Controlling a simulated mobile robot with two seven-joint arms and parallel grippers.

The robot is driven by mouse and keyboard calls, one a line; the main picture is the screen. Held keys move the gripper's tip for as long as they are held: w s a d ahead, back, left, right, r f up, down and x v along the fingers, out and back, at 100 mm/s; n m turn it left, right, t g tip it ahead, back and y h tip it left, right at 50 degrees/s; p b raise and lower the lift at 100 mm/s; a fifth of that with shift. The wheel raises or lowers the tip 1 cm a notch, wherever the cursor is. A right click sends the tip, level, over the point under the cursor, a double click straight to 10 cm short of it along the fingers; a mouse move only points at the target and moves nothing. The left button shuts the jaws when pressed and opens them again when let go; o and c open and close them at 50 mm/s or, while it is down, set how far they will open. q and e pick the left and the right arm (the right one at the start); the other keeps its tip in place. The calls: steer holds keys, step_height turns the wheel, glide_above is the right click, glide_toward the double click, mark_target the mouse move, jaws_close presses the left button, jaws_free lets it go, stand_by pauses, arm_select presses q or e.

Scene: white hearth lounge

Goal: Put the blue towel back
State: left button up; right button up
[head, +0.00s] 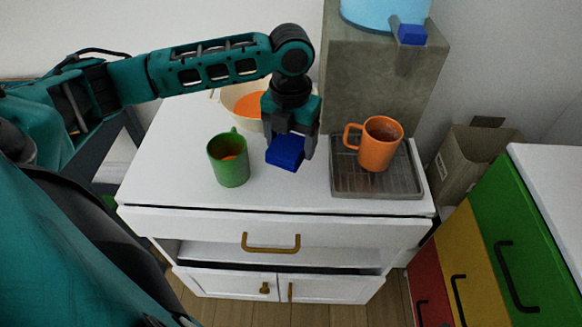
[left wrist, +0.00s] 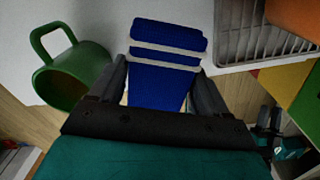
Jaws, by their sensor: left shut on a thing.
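The blue towel (head: 286,152) is a small folded dark-blue block in my left gripper (head: 290,148), over the white cabinet top. In the left wrist view the towel (left wrist: 166,62) shows white stripes and sits between the two fingers of my left gripper (left wrist: 160,90), which is shut on it. I cannot tell whether the towel touches the cabinet top. A green mug (head: 228,158) stands just left of it, and shows at the left in the left wrist view (left wrist: 72,72).
An orange mug (head: 380,143) stands on a metal drip tray (head: 350,182) before a grey dispenser (head: 375,80) with a blue tank. A cream bowl (head: 228,98) with orange contents is behind the gripper. The white cabinet (head: 290,196) has bare room along its front.

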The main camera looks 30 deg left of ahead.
mark_target(291, 140)
arm_select(q)
step_height(291, 140, down, 8)
steer(key=shift+r+b, duration=0.1)
steer(key=shift+b, duration=0.45)
steer(key=o, duration=1)
step_height(291, 140, up, 12)
steer(key=shift+r+p, duration=0.1)
steer(key=shift+p, duration=0.9)
